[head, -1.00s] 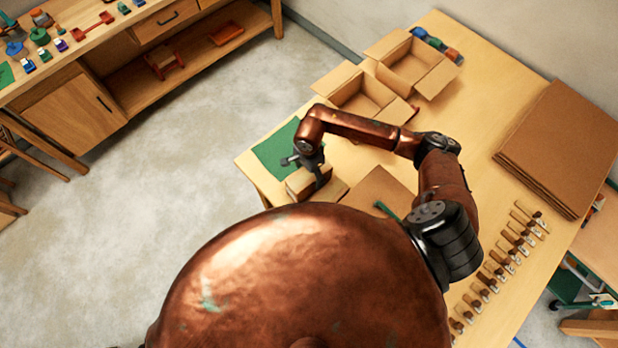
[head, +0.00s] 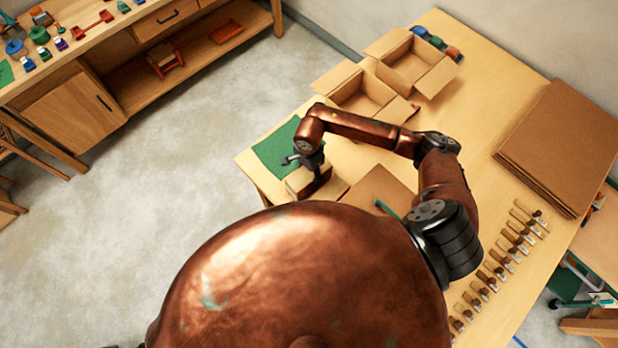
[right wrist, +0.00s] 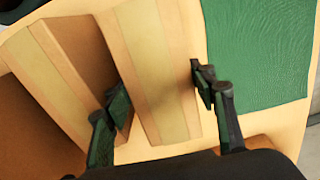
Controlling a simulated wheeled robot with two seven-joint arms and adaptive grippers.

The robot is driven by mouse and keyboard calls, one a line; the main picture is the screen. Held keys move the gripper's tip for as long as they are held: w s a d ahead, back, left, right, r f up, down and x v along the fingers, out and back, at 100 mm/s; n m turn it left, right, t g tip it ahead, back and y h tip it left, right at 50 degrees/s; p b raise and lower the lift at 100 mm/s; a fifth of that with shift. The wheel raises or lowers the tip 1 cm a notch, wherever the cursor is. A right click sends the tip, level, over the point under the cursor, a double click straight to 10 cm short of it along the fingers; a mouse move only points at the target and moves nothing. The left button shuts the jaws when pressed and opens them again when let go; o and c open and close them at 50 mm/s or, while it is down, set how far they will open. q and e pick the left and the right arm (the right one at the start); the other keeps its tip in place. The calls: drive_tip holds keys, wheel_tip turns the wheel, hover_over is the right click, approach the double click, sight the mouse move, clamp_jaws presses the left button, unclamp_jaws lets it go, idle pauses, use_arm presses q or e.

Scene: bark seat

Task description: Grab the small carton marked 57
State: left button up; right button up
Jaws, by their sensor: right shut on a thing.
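My right gripper (head: 316,178) is shut on a small brown carton (head: 297,182) at the near left corner of the table. In the right wrist view the same carton (right wrist: 158,70), with a pale tape strip along its top, sits between the two fingers (right wrist: 160,110). A second taped carton (right wrist: 60,60) stands close on the left in that view, with one finger in the narrow gap between them. It also shows in the head view (head: 336,190), partly hidden. No number 57 is readable on either carton. My left gripper is not in view.
A green mat (head: 274,148) lies beside the held carton. Two open boxes (head: 368,92) (head: 412,66) stand farther back. Flat cardboard sheets (head: 550,140) are stacked at right, and a row of several small tools (head: 505,258) lies along the near right. My copper body hides the near table edge.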

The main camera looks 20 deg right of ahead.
drive_tip(key=c, duration=0.6)
drive_tip(key=shift+o, duration=0.2)
